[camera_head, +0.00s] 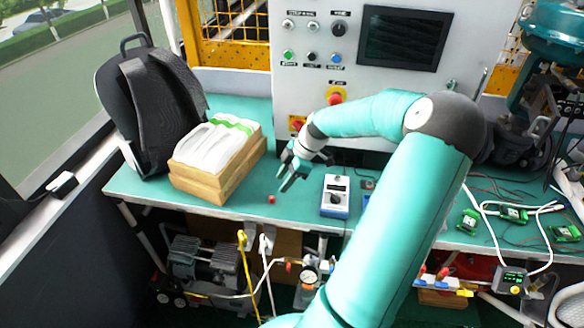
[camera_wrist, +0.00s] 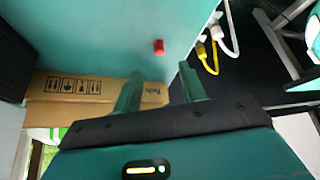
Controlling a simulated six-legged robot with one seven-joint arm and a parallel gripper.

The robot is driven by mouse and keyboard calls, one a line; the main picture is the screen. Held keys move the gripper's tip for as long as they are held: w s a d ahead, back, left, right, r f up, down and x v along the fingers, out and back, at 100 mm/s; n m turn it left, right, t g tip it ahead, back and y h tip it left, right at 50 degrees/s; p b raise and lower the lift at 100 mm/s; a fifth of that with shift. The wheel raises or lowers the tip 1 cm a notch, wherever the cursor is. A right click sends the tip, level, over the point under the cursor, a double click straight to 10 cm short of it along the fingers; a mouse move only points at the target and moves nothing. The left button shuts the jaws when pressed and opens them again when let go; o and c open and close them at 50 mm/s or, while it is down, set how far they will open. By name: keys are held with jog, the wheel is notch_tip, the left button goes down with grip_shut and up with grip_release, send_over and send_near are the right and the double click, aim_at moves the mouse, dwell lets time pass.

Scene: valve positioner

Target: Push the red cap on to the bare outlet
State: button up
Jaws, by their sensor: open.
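The small red cap (camera_head: 271,199) lies on the green bench top near its front edge. It also shows in the wrist view (camera_wrist: 158,47), just beyond my fingertips and apart from them. My gripper (camera_head: 287,183) is over the bench, slightly right of and behind the cap in the head view. Its two fingers (camera_wrist: 160,72) are spread with nothing between them. A pressure gauge (camera_head: 309,276) with piping hangs below the bench front. I cannot make out which fitting is the bare outlet.
A cardboard box (camera_head: 215,183) with white packets and a black backpack (camera_head: 150,105) stand left. A blue-and-white meter (camera_head: 336,196) sits right of my gripper. A control cabinet (camera_head: 300,70) stands behind. Yellow (camera_head: 246,265) and white hoses hang in front. Bench around the cap is clear.

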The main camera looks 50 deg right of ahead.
aim_at(272, 197)
jog(key=x, duration=0.7)
grip_shut()
dwell(0.3)
